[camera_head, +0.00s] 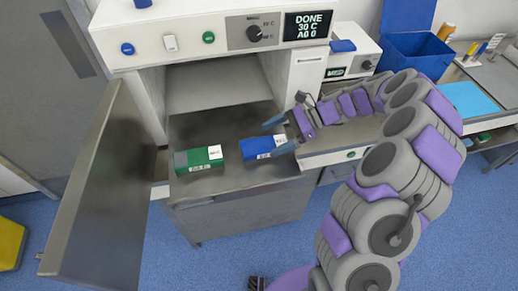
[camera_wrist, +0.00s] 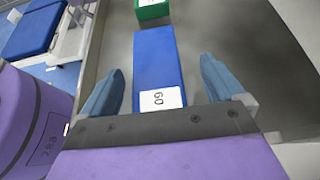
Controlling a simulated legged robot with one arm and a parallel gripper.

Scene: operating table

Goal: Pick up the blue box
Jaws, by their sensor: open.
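The blue box (camera_head: 257,147) lies on the grey metal surface inside the open cabinet, with a white label at its right end. In the wrist view the blue box (camera_wrist: 158,62) lies between the two fingers, its labelled end nearest the gripper. My gripper (camera_head: 279,134) is open at the right end of the box. In the wrist view the blue fingers (camera_wrist: 158,85) stand apart on either side, with a gap to the box on both sides. No contact shows.
A green box (camera_head: 199,159) lies left of the blue box; it also shows beyond it in the wrist view (camera_wrist: 152,9). The cabinet door (camera_head: 98,190) stands open at left. The cabinet's upper panel (camera_head: 190,38) overhangs the surface.

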